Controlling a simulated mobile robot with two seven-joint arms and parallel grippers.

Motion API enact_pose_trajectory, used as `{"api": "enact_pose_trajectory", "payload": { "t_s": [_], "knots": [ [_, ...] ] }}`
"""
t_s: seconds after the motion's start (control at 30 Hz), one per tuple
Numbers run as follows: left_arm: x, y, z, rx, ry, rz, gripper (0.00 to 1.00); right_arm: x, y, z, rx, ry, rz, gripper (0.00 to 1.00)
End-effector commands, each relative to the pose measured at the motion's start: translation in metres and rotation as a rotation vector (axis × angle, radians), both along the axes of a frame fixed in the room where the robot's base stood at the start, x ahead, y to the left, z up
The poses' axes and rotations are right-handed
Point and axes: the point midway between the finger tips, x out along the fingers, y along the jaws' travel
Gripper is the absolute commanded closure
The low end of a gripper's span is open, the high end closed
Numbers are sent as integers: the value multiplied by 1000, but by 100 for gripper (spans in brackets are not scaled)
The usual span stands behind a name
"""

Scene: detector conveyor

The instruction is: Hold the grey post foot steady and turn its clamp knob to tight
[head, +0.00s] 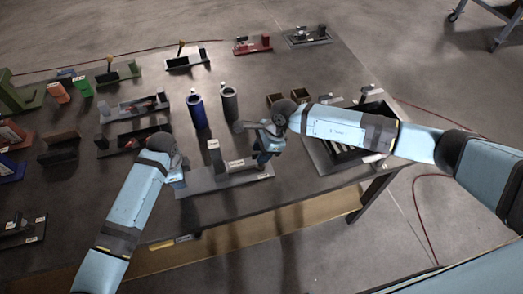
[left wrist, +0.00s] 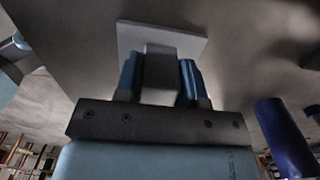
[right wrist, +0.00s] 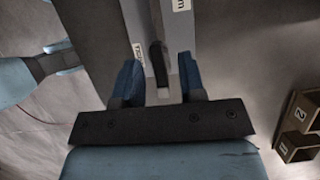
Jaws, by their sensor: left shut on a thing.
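The grey post foot (head: 200,186) lies along the near edge of the table, with an upright block and a labelled bar on it. My left gripper (head: 178,178) is at its left end; in the left wrist view its blue fingers are shut on a grey block (left wrist: 160,72), a pale plate beyond. My right gripper (head: 264,148) is above the right end. In the right wrist view its fingers (right wrist: 157,82) are apart, with a dark knob handle (right wrist: 158,58) between and slightly beyond them. Contact with it cannot be told. White labels sit beside the handle.
A blue cylinder (head: 196,111) and a grey cylinder (head: 229,103) stand behind the foot. Small brown boxes (head: 275,99) and a black tray (head: 376,108) are at the right. Several other fixtures crowd the table's left side.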

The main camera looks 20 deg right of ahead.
Motion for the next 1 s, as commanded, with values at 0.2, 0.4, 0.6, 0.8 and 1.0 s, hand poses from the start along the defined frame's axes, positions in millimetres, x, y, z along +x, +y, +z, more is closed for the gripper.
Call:
{"api": "enact_pose_trajectory", "payload": {
  "t_s": [0.2,0.4,0.6,0.8,1.0],
  "knots": [
    [1,0,1,0,-1,1,100,0,0,0,0,0,0,100],
    [1,0,1,0,-1,1,100,0,0,0,0,0,-1,100],
    [1,0,1,0,-1,0,100,0,0,0,0,1,-35,100],
    [1,0,1,0,-1,0,100,-1,0,0,-1,0,-139,100],
    [1,0,1,0,-1,0,100,-2,0,0,0,1,-300,100]
  ]
}}
